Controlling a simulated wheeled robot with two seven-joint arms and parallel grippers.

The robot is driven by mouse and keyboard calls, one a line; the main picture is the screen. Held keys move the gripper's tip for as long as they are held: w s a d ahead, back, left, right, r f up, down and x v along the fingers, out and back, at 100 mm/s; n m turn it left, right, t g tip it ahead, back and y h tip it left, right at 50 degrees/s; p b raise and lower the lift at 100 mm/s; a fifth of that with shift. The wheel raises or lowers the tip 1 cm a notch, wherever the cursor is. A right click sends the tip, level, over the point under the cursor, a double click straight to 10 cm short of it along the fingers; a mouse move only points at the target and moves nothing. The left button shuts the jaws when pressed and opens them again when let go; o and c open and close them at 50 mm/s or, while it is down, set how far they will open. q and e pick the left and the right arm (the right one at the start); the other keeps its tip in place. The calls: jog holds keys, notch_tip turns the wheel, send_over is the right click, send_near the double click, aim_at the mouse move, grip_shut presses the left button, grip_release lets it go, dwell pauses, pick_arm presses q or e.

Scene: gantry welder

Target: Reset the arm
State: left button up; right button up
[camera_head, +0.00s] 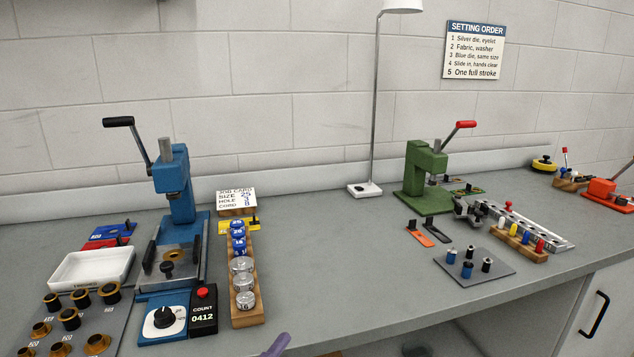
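Neither of my grippers can be made out in the head view. A small purple piece (275,346) pokes in at the bottom edge, and I cannot tell what it belongs to. Two bench presses with lever arms stand on the grey bench (330,265). The blue press (174,190) at the left has a black-handled lever (130,135) raised up and to the left. The green press (425,175) at the right has a red-handled lever (456,131) raised up and to the right.
A white tray (63,284), a plate of brass dies (30,345), a counter box (203,312) and a wooden die rack (248,315) surround the blue press. A lamp (371,187) stands behind. A grey pin plate (500,277) lies right. The bench middle is clear.

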pick_arm(q)
jog(key=s+a+f+n+g+y, duration=0.2)
jog(key=s+a+f+n+g, duration=0.1)
jog(key=f, duration=0.6)
jog(key=s+a+f+n+g+y, duration=0.3)
jog(key=s+a+f+n, duration=0.2)
jog(key=s+f+n, duration=0.2)
jog(key=s+a+f+n+g+y, duration=0.2)
jog(key=s+f+n, duration=0.3)
jog(key=s+f, duration=0.4)
notch_tip(320, 180, down, 2)
jog(key=shift+s+a+f+g+y, duration=0.1)
jog(key=shift+s+a+g+y, duration=0.25)
jog(key=shift+a, duration=0.55)
